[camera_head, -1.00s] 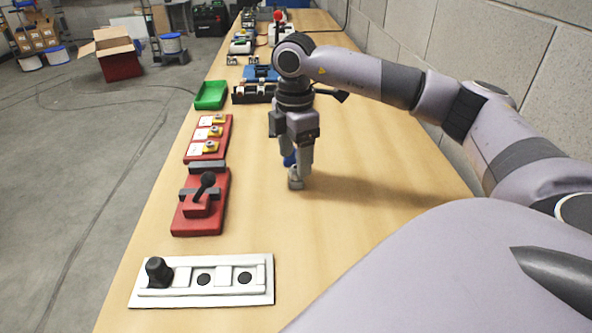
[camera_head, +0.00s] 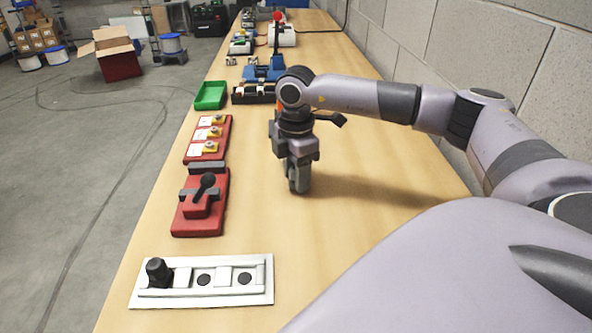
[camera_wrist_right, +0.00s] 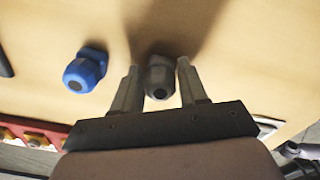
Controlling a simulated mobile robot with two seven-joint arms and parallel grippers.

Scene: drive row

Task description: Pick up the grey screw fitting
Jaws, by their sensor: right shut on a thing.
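The grey screw fitting (camera_wrist_right: 159,78) is between the two fingers of my right gripper (camera_head: 299,182) in the wrist view, its dark round opening facing the camera. The gripper is shut on it, low over the wooden bench. In the head view the fingers largely cover the fitting. I cannot tell whether it still touches the bench. A blue screw fitting (camera_wrist_right: 85,70) stands beside it, to the left in the wrist view and apart from the fingers. The gripper hides it in the head view. My left gripper is not in view.
On the bench (camera_head: 340,240), a white plate with a black knob (camera_head: 158,272), a red lever block (camera_head: 205,203), a red switch panel (camera_head: 208,138) and a green tray (camera_head: 211,95) line the left side. A blue device (camera_head: 264,70) stands farther back. The right side is clear.

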